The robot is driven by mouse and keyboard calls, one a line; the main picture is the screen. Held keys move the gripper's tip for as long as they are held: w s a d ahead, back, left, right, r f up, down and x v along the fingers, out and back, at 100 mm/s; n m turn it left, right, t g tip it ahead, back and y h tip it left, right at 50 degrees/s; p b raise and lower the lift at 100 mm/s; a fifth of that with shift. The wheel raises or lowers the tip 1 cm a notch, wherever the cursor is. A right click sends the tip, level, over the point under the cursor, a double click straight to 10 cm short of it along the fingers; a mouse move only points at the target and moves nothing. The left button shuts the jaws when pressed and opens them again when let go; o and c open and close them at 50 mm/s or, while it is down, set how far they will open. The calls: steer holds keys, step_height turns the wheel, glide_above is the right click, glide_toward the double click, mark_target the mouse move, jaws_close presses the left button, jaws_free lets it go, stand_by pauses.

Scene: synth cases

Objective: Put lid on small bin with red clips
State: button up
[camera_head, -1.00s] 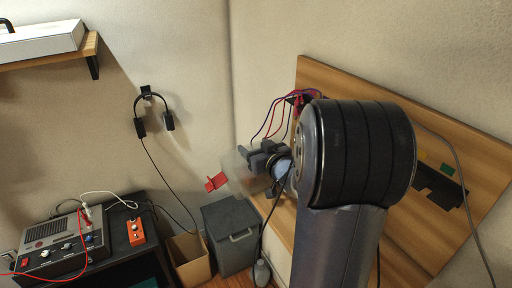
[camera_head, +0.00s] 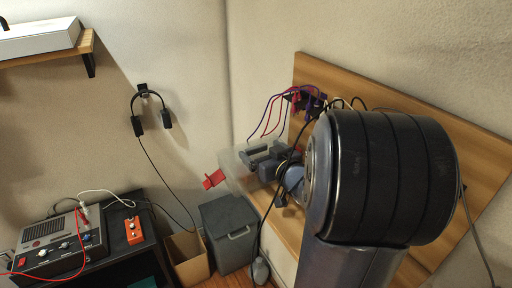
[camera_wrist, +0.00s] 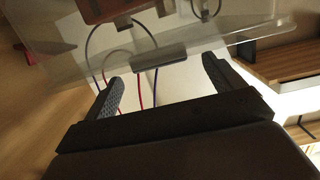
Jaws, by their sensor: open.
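A clear plastic bin (camera_head: 231,165) with a red clip (camera_head: 213,180) sticking out at its left end is at the left edge of the wooden board. A clear sheet with a dark grey handle (camera_wrist: 160,57), which looks like the lid, fills the upper wrist view. My gripper (camera_wrist: 163,73) is open, its two dark fingers apart on either side of the handle. I cannot tell whether they touch it. In the head view my arm hides part of the bin, and whether the lid sits on the bin is unclear.
Purple and red wires loop from a small device (camera_head: 304,99) on the wooden board (camera_head: 335,80), close behind the bin. A grey lidded box (camera_head: 228,233) and an open cardboard box (camera_head: 187,256) stand below. Headphones (camera_head: 139,122) hang on the wall.

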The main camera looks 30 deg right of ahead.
mark_target(257, 148)
steer(key=s, duration=0.5)
steer(key=shift+s+r, duration=0.15)
steer(key=shift+r, duration=0.25)
steer(key=w, duration=0.3)
steer(key=w+f, duration=0.1)
steer(key=w, duration=0.6)
steer(key=shift+w+a+f, duration=0.1)
steer(key=shift+w+f, duration=0.1)
steer(key=shift+f, duration=0.1)
steer(key=shift+w+r+p, duration=0.15)
steer(key=shift+w+p, duration=0.15)
steer(key=shift+p, duration=0.1)
steer(key=shift+s+r, duration=0.15)
steer(key=shift+r, duration=0.15)
steer(key=shift+f, duration=0.1)
